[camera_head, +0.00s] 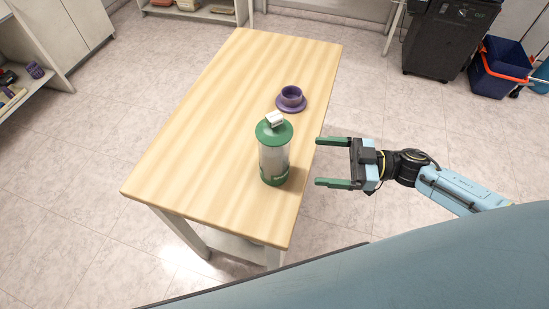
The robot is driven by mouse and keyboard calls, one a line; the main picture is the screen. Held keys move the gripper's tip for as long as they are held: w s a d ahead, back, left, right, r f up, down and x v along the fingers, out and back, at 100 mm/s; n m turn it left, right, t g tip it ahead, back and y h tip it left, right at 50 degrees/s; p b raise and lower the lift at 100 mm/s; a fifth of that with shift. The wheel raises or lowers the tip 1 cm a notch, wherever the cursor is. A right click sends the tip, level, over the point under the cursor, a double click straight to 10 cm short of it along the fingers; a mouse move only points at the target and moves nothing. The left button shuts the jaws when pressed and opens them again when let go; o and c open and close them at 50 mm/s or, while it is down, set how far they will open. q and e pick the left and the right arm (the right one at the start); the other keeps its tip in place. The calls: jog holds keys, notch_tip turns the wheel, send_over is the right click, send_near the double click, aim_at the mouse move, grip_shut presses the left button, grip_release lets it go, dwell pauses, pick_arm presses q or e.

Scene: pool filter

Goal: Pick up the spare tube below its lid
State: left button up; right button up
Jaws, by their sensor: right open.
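The spare tube (273,160) stands upright on the wooden table, near its right edge. It has a clear body, a green base and a wide green lid (274,133) with a white piece on top. My right gripper (318,162) is open and empty to the right of the tube. Its two green fingers point left towards the tube, one above and one below in the picture, with a gap between them and the tube. My left gripper is not in view.
A purple cup-shaped piece with a wide rim (291,98) sits behind the tube on the table (210,120). The table's left part is bare. A black bin (447,40) and blue buckets (500,68) stand at the back right. Shelves line the left and back.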

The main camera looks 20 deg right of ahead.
aim_at(274, 153)
jog(key=x, duration=1.2)
jog(key=shift+w+r, duration=0.1)
jog(key=shift+w, duration=0.25)
jog(key=shift+c, duration=0.3)
jog(key=c, duration=1)
